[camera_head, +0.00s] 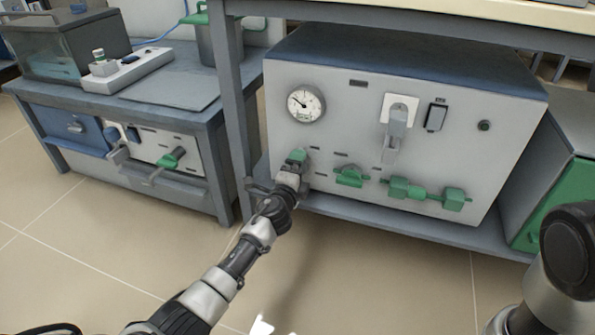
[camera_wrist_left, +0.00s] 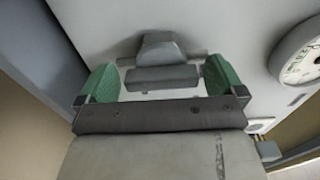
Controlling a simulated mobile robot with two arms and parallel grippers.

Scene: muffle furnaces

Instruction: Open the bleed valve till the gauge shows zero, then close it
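The pressure gauge (camera_head: 306,104) is a round white dial on the grey furnace front; its edge also shows in the wrist view (camera_wrist_left: 303,62). Its needle is too small to read surely. My left gripper (camera_head: 296,160) is at the panel's lower left, below the gauge. In the wrist view its two green-padded fingers (camera_wrist_left: 160,82) stand apart on either side of a grey handle (camera_wrist_left: 162,78), with narrow gaps showing. This looks like a valve handle, but its label is unreadable. My right gripper is out of view.
Other green valves (camera_head: 350,176) (camera_head: 426,192) line the panel to the right. A grey lever (camera_head: 395,135) hangs above them. A table leg (camera_head: 232,110) stands close left of my gripper. A second bench (camera_head: 150,100) holds equipment at left. Floor in front is clear.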

